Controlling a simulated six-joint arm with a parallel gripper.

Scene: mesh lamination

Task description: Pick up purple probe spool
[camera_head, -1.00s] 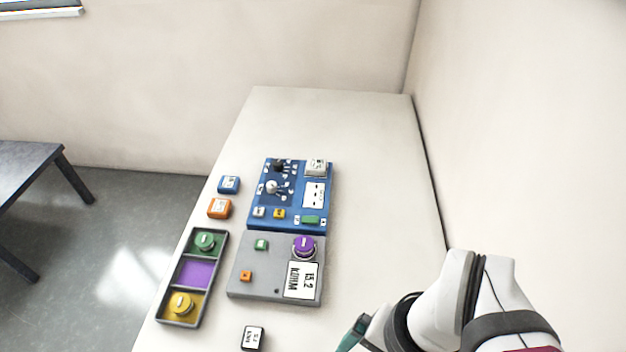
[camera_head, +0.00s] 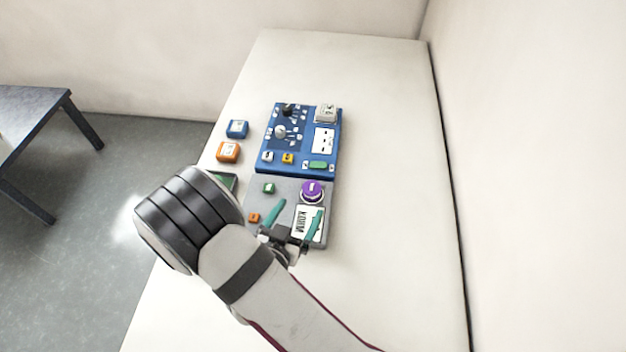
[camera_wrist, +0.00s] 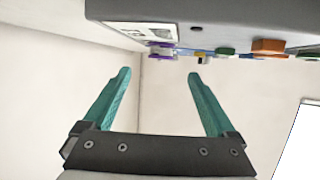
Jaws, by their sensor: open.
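The purple probe spool (camera_head: 312,190) sits on the upper right of the grey panel (camera_head: 288,190), just above its white label. In the wrist view the spool (camera_wrist: 162,50) shows at the panel's far edge, beyond and between my fingertips. My gripper (camera_head: 294,212) has two teal fingers, spread apart with nothing between them. It is over the front part of the grey panel, nearer than the spool and apart from it. In the wrist view my gripper (camera_wrist: 159,74) is also open and empty.
A blue panel (camera_head: 300,140) with knobs adjoins the grey panel's far side. A blue block (camera_head: 237,129) and an orange block (camera_head: 228,151) lie to its left. The spool tray (camera_head: 229,181) is mostly hidden behind my arm. The table's right side is clear.

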